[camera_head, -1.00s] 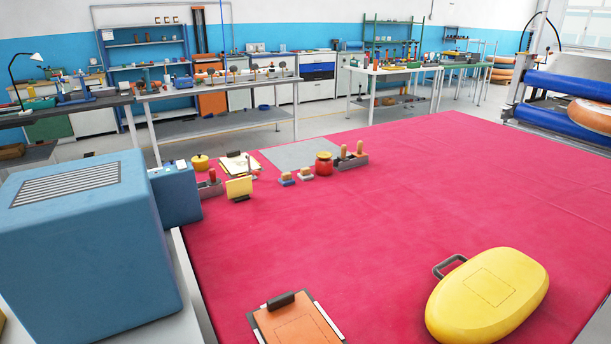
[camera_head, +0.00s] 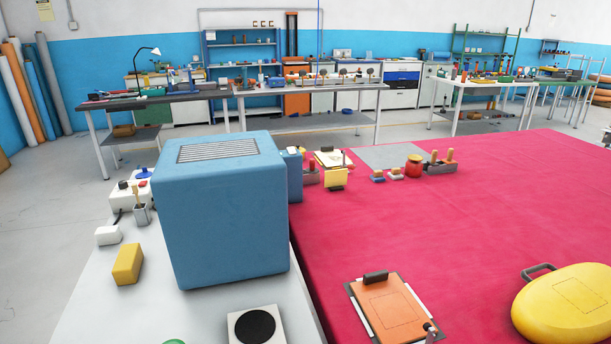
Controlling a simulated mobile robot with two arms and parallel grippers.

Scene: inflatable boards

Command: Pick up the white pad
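Neither of my grippers shows. No single thing is plainly the white pad. A flat white square piece with a black disc (camera_head: 256,327) lies on the pale side table at the bottom edge. A small white block (camera_head: 108,235) lies on the same table at the left. A whitish sheet or pad with a dark clip (camera_head: 331,159) lies on the red table's far left part. White also shows around the orange panel of a clipboard (camera_head: 390,308) near the front.
A large blue box (camera_head: 221,220) stands on the pale side table (camera_head: 95,295), with a yellow block (camera_head: 127,264) left of it. A yellow inflated board (camera_head: 572,305) lies at the right on the red table (camera_head: 460,225), whose middle is clear. Grey floor is open at left.

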